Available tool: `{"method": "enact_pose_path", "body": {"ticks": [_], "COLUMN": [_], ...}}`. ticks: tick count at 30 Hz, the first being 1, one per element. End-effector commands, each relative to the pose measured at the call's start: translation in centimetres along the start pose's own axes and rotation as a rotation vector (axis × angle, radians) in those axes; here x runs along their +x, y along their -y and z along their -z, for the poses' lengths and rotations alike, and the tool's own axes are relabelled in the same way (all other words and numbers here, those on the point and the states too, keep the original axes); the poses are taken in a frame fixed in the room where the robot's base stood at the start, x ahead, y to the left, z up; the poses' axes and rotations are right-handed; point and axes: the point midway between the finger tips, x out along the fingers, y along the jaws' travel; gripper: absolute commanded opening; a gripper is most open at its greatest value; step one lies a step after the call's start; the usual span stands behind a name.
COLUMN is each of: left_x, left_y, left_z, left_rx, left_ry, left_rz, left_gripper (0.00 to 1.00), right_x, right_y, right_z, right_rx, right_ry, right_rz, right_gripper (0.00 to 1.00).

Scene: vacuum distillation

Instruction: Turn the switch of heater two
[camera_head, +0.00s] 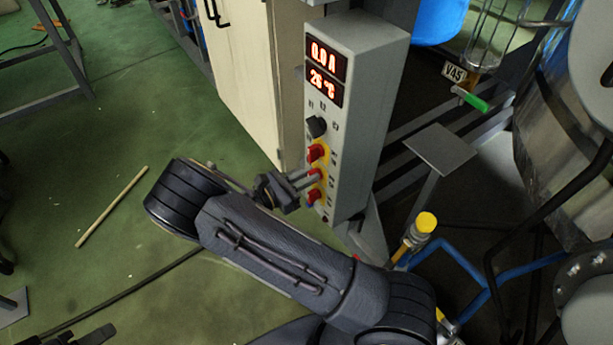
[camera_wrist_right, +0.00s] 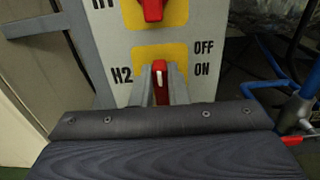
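The heater two switch is a red knob (camera_wrist_right: 160,75) on a yellow plate, with "H2" at its left and "OFF" above "ON" at its right. Its white mark looks upright. It sits on the front of the grey control box (camera_head: 368,85). My right gripper (camera_head: 308,179) is at this knob, also seen in the right wrist view (camera_wrist_right: 161,88), its fingers on both sides and seemingly closed against it. The gripper hides the lower part of the knob. A dark part at the lower left edge looks like my left gripper (camera_head: 92,337); its fingers are unclear.
Another red knob (camera_wrist_right: 153,9) is just above, and one (camera_head: 313,196) is below my right gripper. The displays (camera_head: 325,72) read 0.0 A and 26 °C. A cream cabinet (camera_head: 240,75) stands behind the box. Pipes and a yellow-capped valve (camera_head: 426,222) are at right.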

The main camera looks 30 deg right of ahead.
Motion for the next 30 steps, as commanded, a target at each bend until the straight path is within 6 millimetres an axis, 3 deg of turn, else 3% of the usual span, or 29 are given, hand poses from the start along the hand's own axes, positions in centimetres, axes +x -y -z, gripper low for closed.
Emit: {"method": "enact_pose_path", "body": {"ticks": [14,30], "left_x": [0.08,0.80], "left_y": [0.04,0.37], "left_z": [-0.04,-0.40], "left_rx": [0.000,0.000], "left_ry": [0.000,0.000], "left_rz": [0.000,0.000], "left_gripper": [0.47,0.47], "right_x": [-0.04,-0.09], "right_y": [0.06,0.56], "right_z": [0.03,0.31], "right_rx": [0.058,0.497], "right_ry": [0.000,0.000], "right_rz": [-0.001,-0.002], "right_gripper": [0.00,0.00]}}
